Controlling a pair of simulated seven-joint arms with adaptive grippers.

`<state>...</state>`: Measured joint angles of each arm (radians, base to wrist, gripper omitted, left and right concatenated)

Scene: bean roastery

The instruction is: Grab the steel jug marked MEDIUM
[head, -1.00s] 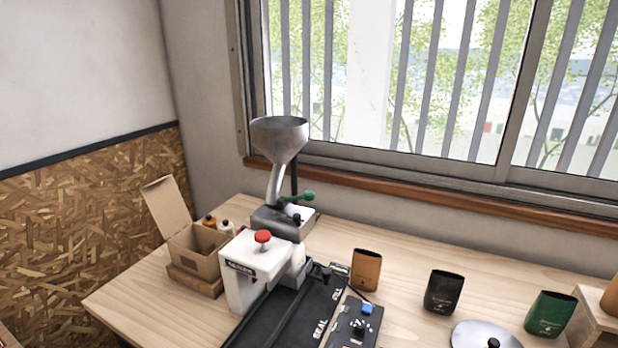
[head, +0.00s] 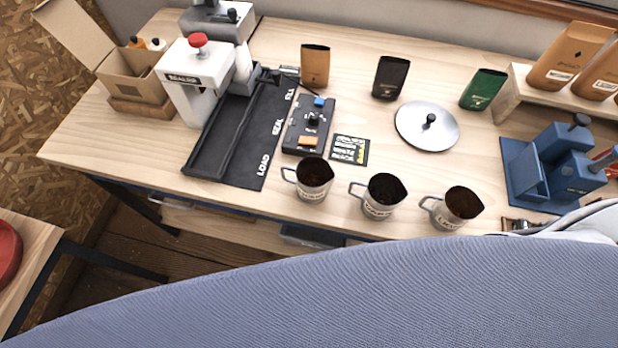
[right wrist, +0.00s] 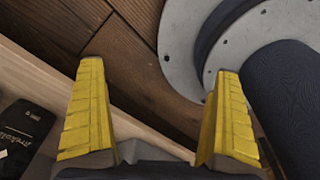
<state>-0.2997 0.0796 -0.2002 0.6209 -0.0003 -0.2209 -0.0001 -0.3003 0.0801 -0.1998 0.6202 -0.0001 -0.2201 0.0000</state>
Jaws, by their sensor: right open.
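Three steel jugs stand upright in a row along the table's front edge in the head view: a left jug (head: 313,179), a middle jug (head: 382,196) and a right jug (head: 455,208). Each has a handle on its left, dark contents and a small label. The labels are too small to read surely, so I cannot tell which says MEDIUM. My right gripper (right wrist: 158,115) shows in the right wrist view with its yellow fingers apart and nothing between them, above the wooden floor. No jug shows there. My left gripper is not in view.
Behind the jugs are a black control box (head: 307,124), a small sign card (head: 350,150) and a round steel lid (head: 412,118). A white sealer (head: 195,85) with a black tray stands left. A blue device (head: 560,165) stands right. Several pouches stand at the back.

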